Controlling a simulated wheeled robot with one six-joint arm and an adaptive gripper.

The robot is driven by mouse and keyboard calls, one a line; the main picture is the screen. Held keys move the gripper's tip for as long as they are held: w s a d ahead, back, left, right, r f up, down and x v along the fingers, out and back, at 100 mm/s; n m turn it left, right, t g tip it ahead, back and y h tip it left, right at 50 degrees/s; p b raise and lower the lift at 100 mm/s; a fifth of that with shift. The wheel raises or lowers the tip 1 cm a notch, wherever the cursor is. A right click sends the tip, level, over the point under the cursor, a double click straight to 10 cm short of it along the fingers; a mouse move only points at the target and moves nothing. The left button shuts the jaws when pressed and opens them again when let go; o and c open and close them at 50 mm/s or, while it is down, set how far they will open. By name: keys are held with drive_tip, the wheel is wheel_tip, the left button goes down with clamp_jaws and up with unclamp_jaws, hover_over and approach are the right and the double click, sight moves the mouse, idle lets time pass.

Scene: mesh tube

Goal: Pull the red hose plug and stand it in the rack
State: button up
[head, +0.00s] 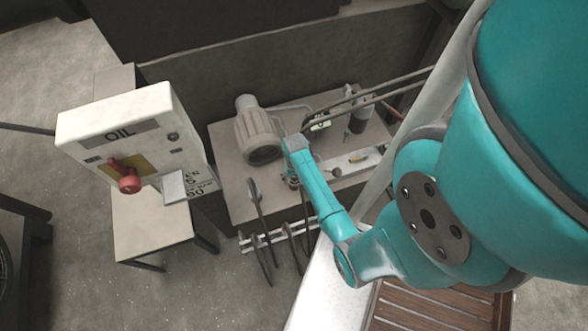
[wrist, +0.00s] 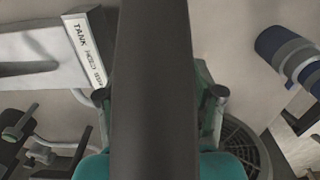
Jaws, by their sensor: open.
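My gripper (head: 292,178) is over the bench, beside the grey motor, at the end of my teal arm. In the wrist view my gripper (wrist: 159,95) shows its two dark fingertips set wide apart, and a dark bar runs down the middle and covers what lies between them. I see nothing held. I cannot make out the red hose plug for sure in either view; a small red piece (head: 391,109) shows at the bench's back right. A pale rail with dark upright tools (head: 282,233) stands at the bench's front edge; I cannot tell whether it is the rack.
A grey ribbed motor (head: 258,130) stands left of my gripper on the bench (head: 232,190). A white box marked OIL with a red knob (head: 129,183) stands at left. A plate marked TANK (wrist: 82,40) and a blue-ended cylinder (wrist: 280,50) show in the wrist view.

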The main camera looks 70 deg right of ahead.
idle(0.7)
clamp_jaws()
drive_tip(key=shift+r, duration=3)
